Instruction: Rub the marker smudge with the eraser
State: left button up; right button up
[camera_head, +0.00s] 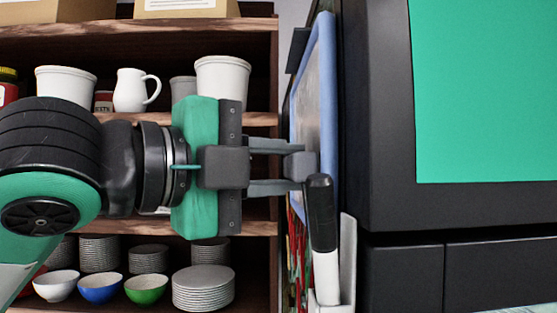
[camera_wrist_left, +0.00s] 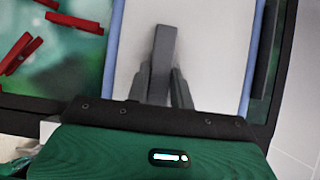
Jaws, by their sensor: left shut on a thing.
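The whiteboard (camera_head: 327,75) has a blue frame and is seen nearly edge-on in the head view. In the left wrist view its white face (camera_wrist_left: 213,50) fills the middle. My left gripper (camera_head: 290,166) reaches in from the left and is shut on a dark grey block, the eraser (camera_head: 301,163). The eraser also shows between the fingers in the left wrist view (camera_wrist_left: 164,50). It is at the board's face; whether it touches is hard to tell. I see no marker smudge; the eraser and fingers cover part of the board. My right gripper is in neither view.
A black-and-white marker-like object (camera_head: 323,225) stands by a pale holder (camera_head: 347,265) just below the eraser. A large dark cabinet (camera_head: 390,120) is close on the right. Shelves (camera_head: 262,120) with cups, bowls and plates stand behind my arm. Red pieces (camera_wrist_left: 75,22) lie left of the board.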

aim_at(291, 156)
pick_arm(q)
jog(key=shift+w+r+p, duration=0.1)
jog(key=shift+w+p, duration=0.5)
jog(key=shift+w, duration=1.2)
jog(key=shift+s+r+p, duration=0.2)
jog(key=shift+s+p, duration=0.1)
jog(key=shift+s, duration=0.2)
jog(key=shift+s+r+p, duration=0.15)
jog(key=shift+s+p, duration=0.1)
jog(key=shift+s, duration=3.1)
jog(key=shift+w, duration=0.1)
